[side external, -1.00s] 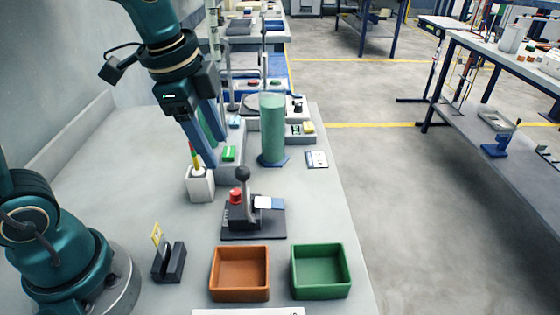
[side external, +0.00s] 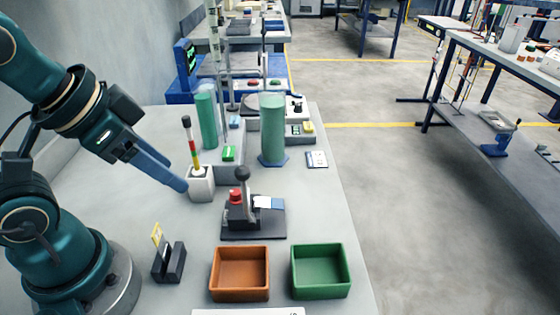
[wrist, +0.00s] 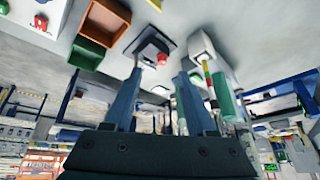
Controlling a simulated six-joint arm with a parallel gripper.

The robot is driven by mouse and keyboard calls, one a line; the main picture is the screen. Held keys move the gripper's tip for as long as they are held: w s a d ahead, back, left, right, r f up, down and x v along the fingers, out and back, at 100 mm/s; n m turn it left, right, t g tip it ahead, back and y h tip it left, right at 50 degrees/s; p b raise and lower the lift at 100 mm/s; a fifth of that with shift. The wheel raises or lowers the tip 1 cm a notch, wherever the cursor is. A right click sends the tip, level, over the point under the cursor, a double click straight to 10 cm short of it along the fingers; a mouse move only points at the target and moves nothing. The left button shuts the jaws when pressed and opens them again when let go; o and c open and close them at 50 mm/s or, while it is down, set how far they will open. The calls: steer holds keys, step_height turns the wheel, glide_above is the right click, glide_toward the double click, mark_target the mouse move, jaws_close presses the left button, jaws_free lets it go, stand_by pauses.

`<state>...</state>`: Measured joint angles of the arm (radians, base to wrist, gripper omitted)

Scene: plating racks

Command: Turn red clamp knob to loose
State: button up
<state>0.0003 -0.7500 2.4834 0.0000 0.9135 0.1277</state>
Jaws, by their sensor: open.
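The red clamp knob (side external: 236,196) sits on the dark clamp fixture (side external: 262,228), beside an upright lever with a black ball top (side external: 242,173). In the wrist view the red knob (wrist: 162,59) shows beyond and between my fingers. My gripper (side external: 181,187) is to the left of the knob in the side view, tilted down to the right and apart from it. In the wrist view my gripper (wrist: 157,82) has its two blue fingers spread with nothing between them. The knob's turn marking is too small to read.
A white block (side external: 201,188) holding a striped rod stands close to my fingertips. Orange (side external: 240,295) and green (side external: 321,292) trays sit in front of the fixture. Green cylinders (side external: 272,130) stand behind. A dark slotted holder (side external: 169,265) is front left.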

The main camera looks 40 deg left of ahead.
steer(key=w+d+r+m+g+h, duration=0.3)
steer(key=w+d+r+m, duration=0.3)
steer(key=r+m, duration=0.4)
steer(key=shift+w+m+g, duration=0.15)
steer(key=shift+m+g, duration=0.35)
steer(key=shift+m, duration=0.9)
